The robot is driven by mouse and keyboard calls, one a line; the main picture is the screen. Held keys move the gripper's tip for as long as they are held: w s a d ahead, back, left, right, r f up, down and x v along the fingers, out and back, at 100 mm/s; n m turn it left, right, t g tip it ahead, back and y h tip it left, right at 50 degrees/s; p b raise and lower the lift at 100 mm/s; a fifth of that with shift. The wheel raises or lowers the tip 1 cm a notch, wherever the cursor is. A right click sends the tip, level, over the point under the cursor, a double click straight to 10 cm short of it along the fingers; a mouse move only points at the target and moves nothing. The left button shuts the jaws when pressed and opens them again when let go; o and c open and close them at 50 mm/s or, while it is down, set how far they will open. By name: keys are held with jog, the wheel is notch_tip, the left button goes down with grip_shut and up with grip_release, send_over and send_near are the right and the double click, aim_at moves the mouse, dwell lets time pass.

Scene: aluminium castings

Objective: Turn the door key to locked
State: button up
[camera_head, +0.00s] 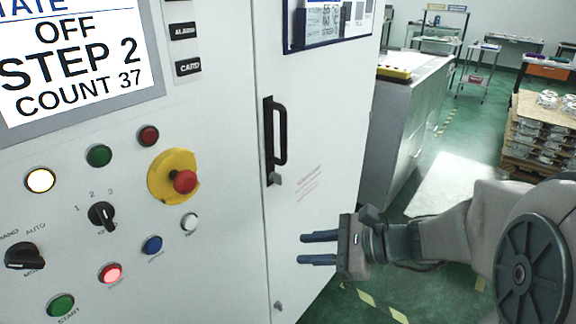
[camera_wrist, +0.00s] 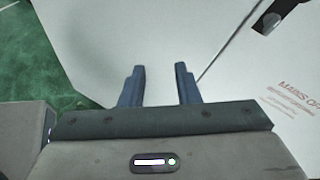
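The cabinet door (camera_head: 300,110) is pale grey and looks closed. It carries a black upright handle (camera_head: 281,135). A small grey door key (camera_head: 275,180) sits at the handle's lower end; its exact turn angle is too small to read. In the wrist view the dark handle end and a small metal piece, apparently the key (camera_wrist: 271,22), show at the upper right. My gripper (camera_head: 303,248) is open and empty, to the right of and below the key, with its fingers pointing left. The wrist view shows the two fingers (camera_wrist: 160,70) apart with nothing between them.
Left of the door is a control panel with a screen (camera_head: 75,60), several lit buttons, a black mode switch (camera_head: 25,256) and a red emergency stop (camera_head: 185,181) on yellow. A grey cabinet (camera_head: 400,120) stands behind right. A pallet of castings (camera_head: 540,130) is farther right.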

aim_at(281, 180)
jog(key=w+d+r+m+t+y, duration=0.1)
jog(key=w+d+r+m+t, duration=0.3)
jog(key=w+d+m+t, duration=0.3)
jog(key=shift+m, duration=0.5)
jog(key=p+x, duration=0.1)
jog(key=x, duration=1.4)
jog(key=shift+a, duration=0.15)
grip_shut()
